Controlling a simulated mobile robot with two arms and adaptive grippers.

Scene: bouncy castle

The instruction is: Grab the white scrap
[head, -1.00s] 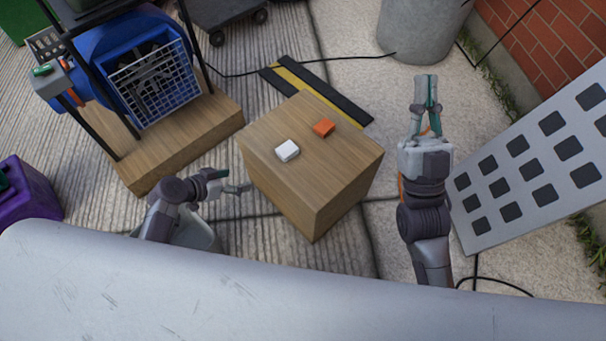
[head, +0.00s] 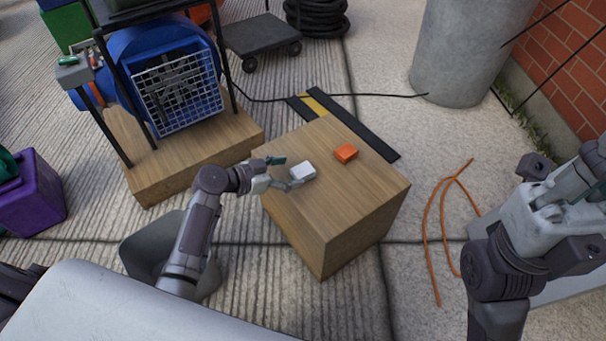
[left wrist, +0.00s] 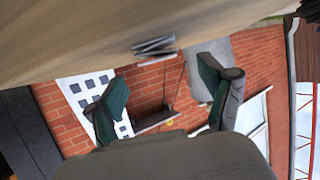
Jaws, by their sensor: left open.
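The white scrap (head: 303,170) is a small pale block lying on top of the wooden box (head: 345,225), near its left edge. My left gripper (head: 284,172) is open at that edge, its fingers pointing right toward the scrap and very close to it. I cannot tell whether they touch it. In the left wrist view, the open fingers (left wrist: 165,92) frame a gap, with a small grey-white shape (left wrist: 155,45) by the wood surface, probably the scrap. My right gripper (head: 560,210) is at the right, far from the scrap; its fingers are unclear.
An orange block (head: 346,153) lies on the box, right of the scrap. A blue blower (head: 165,75) on a wooden base (head: 190,165) stands to the left. A purple container (head: 35,195) is at far left. An orange cable (head: 428,235) lies on the ground at right.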

